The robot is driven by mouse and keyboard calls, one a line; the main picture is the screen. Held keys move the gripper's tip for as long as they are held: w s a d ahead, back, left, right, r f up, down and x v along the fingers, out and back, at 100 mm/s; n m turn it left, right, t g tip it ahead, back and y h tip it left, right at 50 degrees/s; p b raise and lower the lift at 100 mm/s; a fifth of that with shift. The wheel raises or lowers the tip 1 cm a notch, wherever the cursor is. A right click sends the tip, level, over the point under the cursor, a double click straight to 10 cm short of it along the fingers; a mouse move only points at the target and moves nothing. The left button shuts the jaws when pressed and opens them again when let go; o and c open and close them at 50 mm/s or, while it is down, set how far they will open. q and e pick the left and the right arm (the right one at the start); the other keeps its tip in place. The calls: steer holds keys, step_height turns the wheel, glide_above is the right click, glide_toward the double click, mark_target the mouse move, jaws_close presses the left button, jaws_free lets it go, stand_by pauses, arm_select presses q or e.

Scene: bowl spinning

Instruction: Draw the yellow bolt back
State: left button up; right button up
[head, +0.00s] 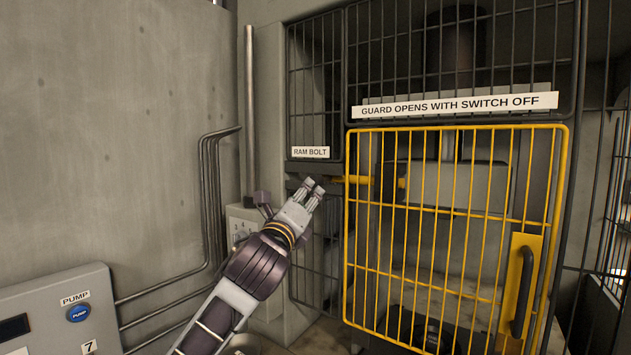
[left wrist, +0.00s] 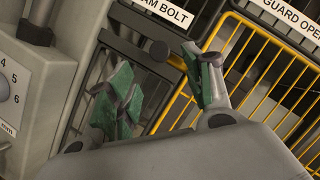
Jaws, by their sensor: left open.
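The yellow bolt (head: 358,179) lies level at the left edge of the yellow guard door (head: 455,220), below the "RAM BOLT" label (head: 310,152). Part of the bolt runs behind the door's bars. In the left wrist view a short yellow piece of the bolt (left wrist: 177,62) shows beside a dark round knob (left wrist: 158,49) and a dark bar. My left gripper (head: 313,187) is open, just left of the bolt's near end. In the left wrist view its green finger pads (left wrist: 165,92) stand apart, below the knob, with nothing seen between them. My right gripper is not in view.
A dark wire cage surrounds the press, with a "GUARD OPENS WITH SWITCH OFF" sign (head: 456,105). The door has a dark handle (head: 522,290) at right. A pump panel with a blue button (head: 79,313) stands lower left. A grey dial box (head: 240,228) sits left of my gripper.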

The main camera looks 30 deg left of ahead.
mark_target(316, 182)
arm_select(q)
steer(key=shift+p+x, duration=1.2)
steer(key=shift+x, duration=3.9)
jaws_close()
